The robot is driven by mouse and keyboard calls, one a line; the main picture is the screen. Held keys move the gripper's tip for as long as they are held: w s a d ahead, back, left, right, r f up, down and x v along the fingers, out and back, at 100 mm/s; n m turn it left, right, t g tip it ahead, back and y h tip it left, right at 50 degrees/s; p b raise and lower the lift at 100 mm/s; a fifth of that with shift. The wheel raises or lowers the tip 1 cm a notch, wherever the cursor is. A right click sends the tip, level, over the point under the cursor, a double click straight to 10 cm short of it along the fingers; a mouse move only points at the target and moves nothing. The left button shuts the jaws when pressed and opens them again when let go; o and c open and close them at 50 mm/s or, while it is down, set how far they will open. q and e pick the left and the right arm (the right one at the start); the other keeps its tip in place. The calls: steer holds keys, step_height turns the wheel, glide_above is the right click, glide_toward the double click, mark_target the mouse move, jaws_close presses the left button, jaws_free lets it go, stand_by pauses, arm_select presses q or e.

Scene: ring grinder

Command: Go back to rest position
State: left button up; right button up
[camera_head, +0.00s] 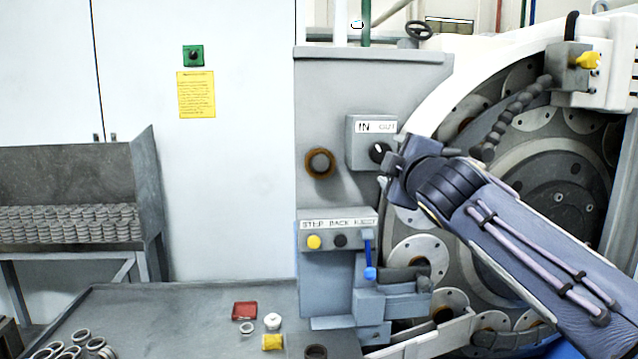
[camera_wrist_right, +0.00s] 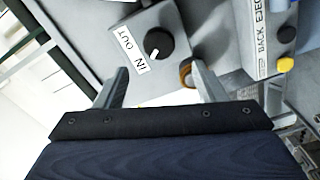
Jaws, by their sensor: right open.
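My right arm comes in from the right in the head view, and its gripper (camera_head: 388,168) is just in front of the IN/OUT switch box (camera_head: 359,133). In the right wrist view the two fingers of this gripper (camera_wrist_right: 162,76) are spread apart with nothing between them. The black knob (camera_wrist_right: 159,43) on the switch box shows beyond the fingers, apart from them. The knob also shows in the head view (camera_head: 379,152), close to the gripper. My left gripper is in neither view.
The grinder's large wheel (camera_head: 545,150) is behind my right arm. Below the switch box are a button panel (camera_head: 338,234) and a blue lever (camera_head: 369,258). A grey table (camera_head: 180,305) holds several rings, a red piece (camera_head: 244,311) and a yellow piece (camera_head: 272,342).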

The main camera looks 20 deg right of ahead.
steer(key=s+a+f+m+g+y, duration=0.2)
steer(key=s+a+f+m+g, duration=0.2)
steer(key=s+f, duration=0.5)
steer(key=s+a+f+m+g+y, duration=0.3)
steer(key=s+f, duration=0.7)
steer(key=f, duration=0.7)
steer(key=s+a+f+m+g+y, duration=0.2)
steer(key=s+a+f+m+g, duration=0.2)
steer(key=s+f, duration=0.6)
steer(key=a+f+m, duration=0.2)
steer(key=a+f, duration=0.1)
steer(key=shift+s+f+g+y, duration=0.2)
steer(key=shift+f+g+y, duration=0.15)
steer(key=shift+g+y, duration=0.05)
steer(key=shift+a, duration=0.1)
